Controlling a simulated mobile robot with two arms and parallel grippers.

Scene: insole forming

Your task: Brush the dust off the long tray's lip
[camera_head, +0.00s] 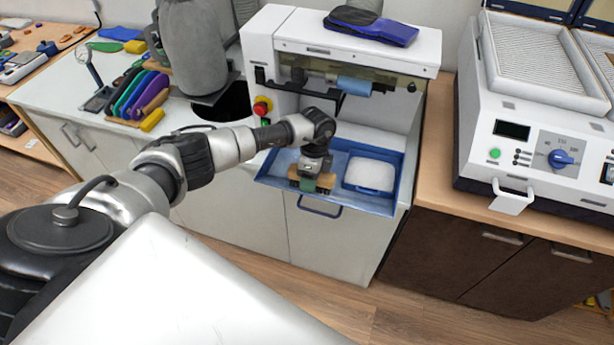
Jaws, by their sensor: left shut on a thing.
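The long blue tray (335,200) sits at the front of a white machine, with its lip along the near edge. My left gripper (312,174) reaches over the left part of the tray, pointing down. It is shut on a brush with a wooden body and a green patch (325,182). The brush is low at the tray's near lip; I cannot tell if it touches. Dust on the lip is too small to make out. My right gripper is not in view.
A white block in a blue holder (371,173) lies in the tray's right part. The white machine (340,45) stands behind, with a red stop button (262,106). A heating unit (540,130) stands right. Colored insoles (140,93) stand in a rack at left.

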